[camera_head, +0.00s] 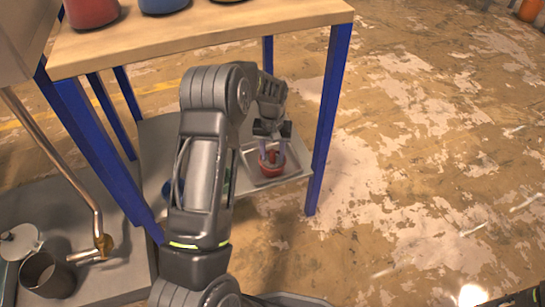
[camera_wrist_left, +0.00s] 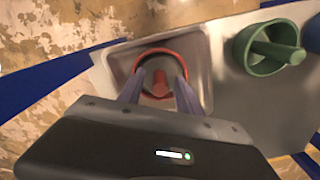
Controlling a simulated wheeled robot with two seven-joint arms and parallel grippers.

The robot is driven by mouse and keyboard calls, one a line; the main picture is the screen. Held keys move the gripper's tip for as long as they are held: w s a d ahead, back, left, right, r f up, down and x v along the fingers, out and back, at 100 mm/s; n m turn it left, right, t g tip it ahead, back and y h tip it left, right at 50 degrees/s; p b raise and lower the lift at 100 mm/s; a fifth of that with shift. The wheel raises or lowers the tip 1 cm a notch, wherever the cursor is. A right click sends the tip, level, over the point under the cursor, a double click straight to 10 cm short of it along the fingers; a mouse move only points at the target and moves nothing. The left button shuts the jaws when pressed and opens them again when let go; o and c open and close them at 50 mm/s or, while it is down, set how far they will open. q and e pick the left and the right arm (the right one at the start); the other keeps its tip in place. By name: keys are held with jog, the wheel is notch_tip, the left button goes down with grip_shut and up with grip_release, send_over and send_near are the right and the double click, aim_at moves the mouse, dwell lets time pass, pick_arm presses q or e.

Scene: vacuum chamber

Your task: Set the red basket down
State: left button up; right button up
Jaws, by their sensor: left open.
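The red basket (camera_head: 271,170) is on a shallow metal tray on the lower shelf of the blue-legged table. In the left wrist view the red basket (camera_wrist_left: 157,54) shows as a round rim with a red bar inside, within the metal tray (camera_wrist_left: 121,64); it looks upright and appears to rest on the tray floor. My left gripper (camera_head: 272,150) is over the basket from above. In the wrist view its two open fingers (camera_wrist_left: 159,80) reach down on either side of the basket's central bar. The right gripper is not in view.
A green basket (camera_wrist_left: 268,47) stands on the shelf beside the tray. The wooden tabletop (camera_head: 200,30) with coloured containers is above the shelf, and a blue leg (camera_head: 328,115) stands near the tray. A metal cup (camera_head: 47,276) and pipe are at lower left. The floor on the right is clear.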

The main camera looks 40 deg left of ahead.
pick_arm(q)
notch_tip(320, 180, up, 4)
jog(key=shift+f+p, duration=0.1)
jog(key=shift+p, duration=0.4)
